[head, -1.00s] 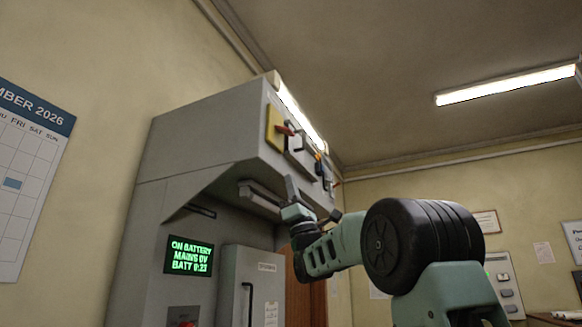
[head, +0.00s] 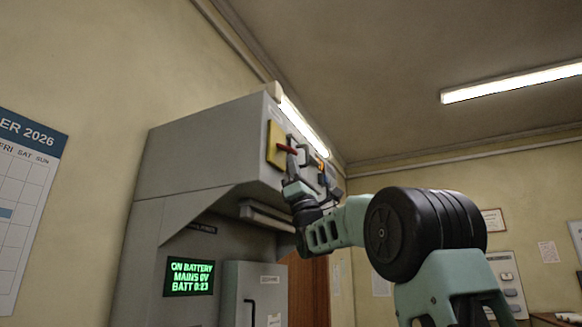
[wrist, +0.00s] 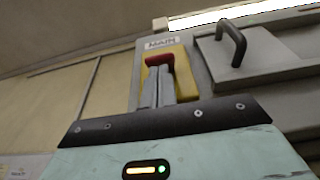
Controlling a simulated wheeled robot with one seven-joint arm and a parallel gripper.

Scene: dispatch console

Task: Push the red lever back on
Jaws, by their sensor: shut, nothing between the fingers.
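The red lever (head: 287,149) sticks out from a yellow plate (head: 272,141) on the upper front of the grey console cabinet. In the wrist view the lever's red end (wrist: 158,59) shows just beyond my fingertips, below a label reading MAIN (wrist: 162,43). The yellow plate (wrist: 184,82) shows behind the fingers. My gripper (head: 291,164) is shut and empty, with its tips pointing up just under the lever; in the wrist view my gripper (wrist: 157,75) overlaps the lever's lower part. I cannot tell whether they touch.
A green display (head: 190,276) reads ON BATTERY, MAINS 0V, BATT 0:23. A panel with a dark handle (wrist: 232,45) is right of the lever. The cabinet's grey underside (head: 215,205) overhangs the display. A lit tube (head: 303,126) runs along the cabinet's top edge.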

